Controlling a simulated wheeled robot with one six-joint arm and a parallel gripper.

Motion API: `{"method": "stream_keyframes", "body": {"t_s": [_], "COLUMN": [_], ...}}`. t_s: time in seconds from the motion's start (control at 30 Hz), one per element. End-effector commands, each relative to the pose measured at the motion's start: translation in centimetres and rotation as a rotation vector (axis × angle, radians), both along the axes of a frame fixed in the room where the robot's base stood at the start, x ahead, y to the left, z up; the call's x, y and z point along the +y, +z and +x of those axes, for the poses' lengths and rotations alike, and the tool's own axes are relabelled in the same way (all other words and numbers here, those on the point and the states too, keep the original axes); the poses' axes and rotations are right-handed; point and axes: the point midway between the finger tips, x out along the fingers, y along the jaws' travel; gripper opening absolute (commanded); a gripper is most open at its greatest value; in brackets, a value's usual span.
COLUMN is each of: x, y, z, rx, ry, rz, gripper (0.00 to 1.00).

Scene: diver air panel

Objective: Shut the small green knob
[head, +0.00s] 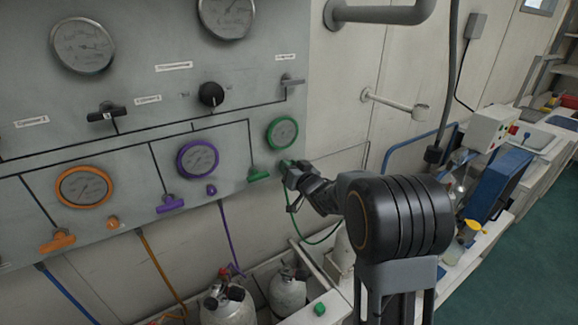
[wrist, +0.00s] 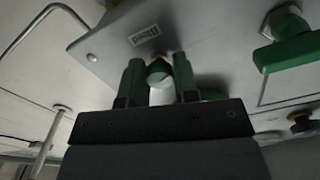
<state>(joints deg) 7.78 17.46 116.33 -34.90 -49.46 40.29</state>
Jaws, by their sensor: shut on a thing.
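The small green knob (wrist: 158,69) sits on a short brass stem on the grey panel, beside a label that reads "Bleed". My gripper (wrist: 160,82) is shut on it, one finger on each side, in the wrist view. In the head view my gripper (head: 288,168) is at the panel's lower right edge, just below the green-rimmed gauge (head: 282,132), and mostly hides the knob there. How far the knob is turned cannot be told.
A larger green handle (head: 258,174) is close to the left of my gripper; it also shows in the wrist view (wrist: 285,47). Purple (head: 170,204) and orange (head: 57,242) handles are farther left. A green hose (head: 293,218) hangs below my gripper. Cylinders (head: 288,292) stand beneath the panel.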

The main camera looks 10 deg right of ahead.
Motion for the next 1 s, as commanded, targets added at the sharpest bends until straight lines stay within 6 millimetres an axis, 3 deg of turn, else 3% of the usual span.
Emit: {"method": "stream_keyframes", "body": {"t_s": [1.0], "x": [0.06], "y": [0.16], "z": [-0.01], "rx": [0.300], "ry": [0.001], "rz": [0.916], "gripper": [0.04]}}
